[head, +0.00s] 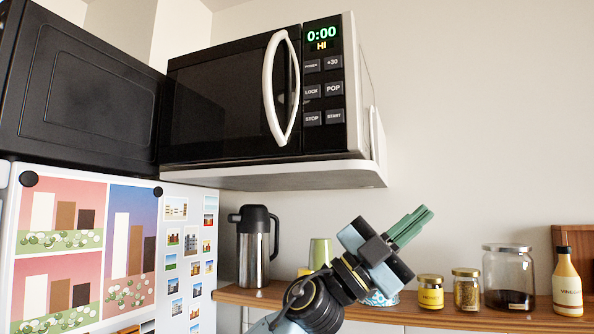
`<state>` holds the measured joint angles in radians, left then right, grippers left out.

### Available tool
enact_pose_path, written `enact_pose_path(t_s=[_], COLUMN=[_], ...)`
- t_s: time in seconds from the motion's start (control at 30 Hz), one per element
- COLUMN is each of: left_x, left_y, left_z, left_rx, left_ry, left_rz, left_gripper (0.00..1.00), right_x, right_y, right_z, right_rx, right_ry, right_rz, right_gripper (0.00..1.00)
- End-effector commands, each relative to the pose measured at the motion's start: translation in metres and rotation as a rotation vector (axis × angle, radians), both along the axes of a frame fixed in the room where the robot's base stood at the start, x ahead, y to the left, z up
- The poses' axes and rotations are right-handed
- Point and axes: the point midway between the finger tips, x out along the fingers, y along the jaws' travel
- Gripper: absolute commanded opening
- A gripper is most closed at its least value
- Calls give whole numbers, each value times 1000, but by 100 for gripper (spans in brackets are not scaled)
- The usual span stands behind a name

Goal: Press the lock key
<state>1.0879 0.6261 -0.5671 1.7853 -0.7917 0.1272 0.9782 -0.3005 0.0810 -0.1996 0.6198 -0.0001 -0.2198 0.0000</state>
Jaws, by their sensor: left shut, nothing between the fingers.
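The lock key (312,92) is a dark key marked LOCK on the left of the middle row of the microwave's control panel. The black microwave (225,100) has a white curved handle, and its door is shut. Its display (322,38) reads 0:00 with HI below. My left gripper (422,219) has green fingers and is shut and empty. It is below and to the right of the panel, pointing up and right, apart from the microwave. My right gripper is not in view.
The microwave stands on a white wall shelf (290,178). Below, a wooden shelf (400,310) holds a steel flask (254,245), several jars and a vinegar bottle (566,285). A fridge (105,250) with pictures stands at left. The wall right of the microwave is clear.

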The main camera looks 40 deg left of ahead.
Motion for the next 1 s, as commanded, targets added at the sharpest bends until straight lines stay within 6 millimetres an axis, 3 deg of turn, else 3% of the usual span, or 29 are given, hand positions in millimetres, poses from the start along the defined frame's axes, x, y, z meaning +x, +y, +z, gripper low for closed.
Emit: enact_pose_path(t_s=[0.03, 0.1, 0.27, 0.37, 0.57, 0.7, 0.83, 1.0], left_x=[-10, -21, -46, -61, -97, -128, -156, -178], left_y=[0, -1, 10, 28, 85, 136, 178, 208], left_z=[25, 50, 99, 126, 178, 207, 224, 233], left_rx=[73, 175, 404, 533, 718, 773, 775, 759], left_ry=[-55, -104, -161, -160, -81, 20, 112, 185], left_rz=[-10, -23, 1, 53, 222, 362, 465, 534], left_gripper=[0, 0, 0, 0, 0, 0, 0, 0], right_x=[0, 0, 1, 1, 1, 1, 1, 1], right_y=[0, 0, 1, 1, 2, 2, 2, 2], right_z=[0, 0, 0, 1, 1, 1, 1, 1], right_rx=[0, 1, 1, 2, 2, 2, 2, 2], right_ry=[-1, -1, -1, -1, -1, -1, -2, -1], right_rz=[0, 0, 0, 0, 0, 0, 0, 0], right_gripper=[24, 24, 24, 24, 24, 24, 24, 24])
